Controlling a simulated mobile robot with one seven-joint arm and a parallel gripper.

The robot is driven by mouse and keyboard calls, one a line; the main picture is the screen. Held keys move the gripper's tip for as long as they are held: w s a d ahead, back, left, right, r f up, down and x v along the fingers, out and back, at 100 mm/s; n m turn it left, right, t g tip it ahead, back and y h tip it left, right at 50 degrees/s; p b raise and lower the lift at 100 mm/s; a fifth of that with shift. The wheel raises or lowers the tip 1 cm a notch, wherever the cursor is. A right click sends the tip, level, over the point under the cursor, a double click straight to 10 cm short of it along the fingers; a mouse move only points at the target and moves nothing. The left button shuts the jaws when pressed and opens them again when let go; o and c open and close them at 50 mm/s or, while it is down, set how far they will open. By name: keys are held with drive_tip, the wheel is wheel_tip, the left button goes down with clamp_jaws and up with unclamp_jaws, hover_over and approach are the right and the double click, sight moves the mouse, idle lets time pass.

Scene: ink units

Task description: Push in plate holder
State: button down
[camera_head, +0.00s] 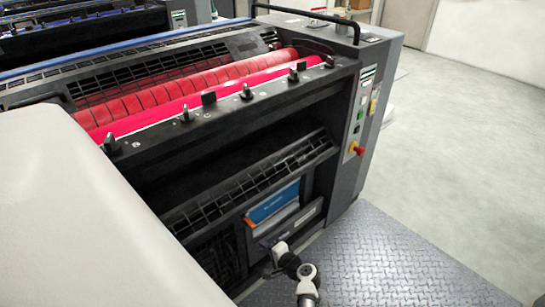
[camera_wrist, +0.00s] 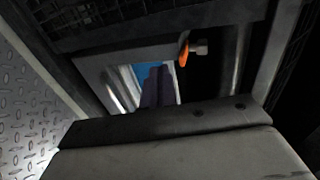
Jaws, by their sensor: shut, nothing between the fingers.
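The lower bay of the press holds a blue panel (camera_head: 273,203) with a grey lower part, which seems to be the plate holder; I cannot tell how far it sticks out. The blue also shows in the wrist view (camera_wrist: 150,70), inside a grey frame. An orange tab (camera_head: 249,222) is at the panel's left end; an orange piece on a metal pin shows in the wrist view (camera_wrist: 184,49). My gripper (camera_head: 266,244) is low in front of this bay. Its dark fingers (camera_wrist: 156,88) are together and empty, overlapping the blue; contact cannot be told.
The press has red rollers (camera_head: 200,88) above and a side panel (camera_head: 365,110) with a red knob on the right. A slatted guard (camera_head: 265,170) overhangs the bay. A metal tread-plate floor (camera_head: 400,260) lies to the right, clear. A white surface (camera_head: 80,210) fills the left.

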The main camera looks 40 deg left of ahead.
sight(247, 227)
drive_tip(key=x, duration=0.2)
drive_tip(key=b+x, duration=0.1)
drive_tip(key=x, duration=0.2)
drive_tip(key=r+x, duration=0.1)
drive_tip(key=x, duration=0.1)
drive_tip(key=shift+w+a+b, duration=0.1)
drive_tip(key=shift+a+b, duration=0.25)
drive_tip(key=shift+a, duration=0.1)
drive_tip(key=a+b, duration=0.1)
drive_tip(key=a, duration=0.1)
drive_tip(key=a+b, duration=0.1)
drive_tip(key=a, duration=0.1)
drive_tip(key=shift+w+a+f+b, duration=0.1)
drive_tip(key=shift+w+a+b, duration=0.1)
drive_tip(key=shift+a+b, duration=0.15)
drive_tip(key=shift+r, duration=0.3)
drive_tip(key=shift+d, duration=0.15)
